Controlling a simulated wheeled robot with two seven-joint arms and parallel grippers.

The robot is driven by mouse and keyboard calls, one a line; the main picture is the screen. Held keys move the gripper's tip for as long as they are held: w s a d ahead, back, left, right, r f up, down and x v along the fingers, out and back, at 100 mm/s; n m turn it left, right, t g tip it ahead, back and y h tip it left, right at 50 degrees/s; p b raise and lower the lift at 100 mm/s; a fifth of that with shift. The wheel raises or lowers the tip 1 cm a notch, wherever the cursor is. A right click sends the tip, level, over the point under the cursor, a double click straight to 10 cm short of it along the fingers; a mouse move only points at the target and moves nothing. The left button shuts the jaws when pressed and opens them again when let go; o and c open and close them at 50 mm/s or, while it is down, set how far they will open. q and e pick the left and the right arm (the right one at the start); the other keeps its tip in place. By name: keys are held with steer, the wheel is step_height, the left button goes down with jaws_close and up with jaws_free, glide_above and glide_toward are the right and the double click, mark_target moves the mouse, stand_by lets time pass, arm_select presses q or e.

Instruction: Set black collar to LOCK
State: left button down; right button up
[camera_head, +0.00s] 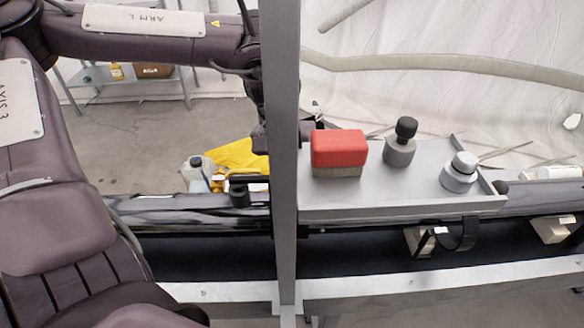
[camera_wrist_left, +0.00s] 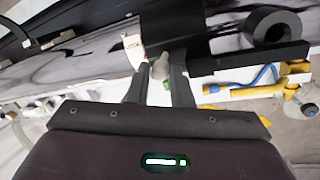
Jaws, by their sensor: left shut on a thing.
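A wide black sleeve, which looks like the black collar (camera_wrist_left: 175,27), wraps the glossy dark tube at the top centre of the left wrist view. My left gripper (camera_wrist_left: 163,62) is at its lower edge, its two fingers shut with a small grey piece visible between them. A white tag with a red mark (camera_wrist_left: 134,50) is just left of the fingers, and a small green mark (camera_wrist_left: 167,84) shows between them. Any lettering is unreadable. In the head view, the grey upright post hides my left gripper and the grasp. My right gripper is not in view.
The grey post (camera_head: 286,130) stands before the tube (camera_head: 170,208). A black ring (camera_wrist_left: 272,27) on a bracket sits right of the gripper. A grey tray (camera_head: 400,203) holds a red-topped block (camera_head: 338,148) and two knobs.

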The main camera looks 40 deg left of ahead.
arm_select(q)
steer(key=shift+s+d+f+b, duration=0.15)
steer(key=shift+s+d+b, duration=0.2)
steer(key=shift+s+d, duration=0.25)
steer(key=shift+s+d+f+b, duration=0.1)
steer(key=shift+s+d+b, duration=0.25)
steer(key=shift+s, duration=0.4)
steer(key=shift+d, duration=0.1)
steer(key=c, duration=1.6)
jaws_free()
steer(key=shift+w+d, duration=0.15)
steer(key=shift+r, duration=0.1)
steer(key=shift+w+a+r, duration=0.1)
steer(key=shift+a+r, duration=0.15)
steer(key=shift+r, duration=0.3)
steer(key=v, duration=0.6)
steer(key=shift+a+r+b, duration=0.1)
steer(key=shift+r+b, duration=0.25)
steer(key=shift+b, duration=0.05)
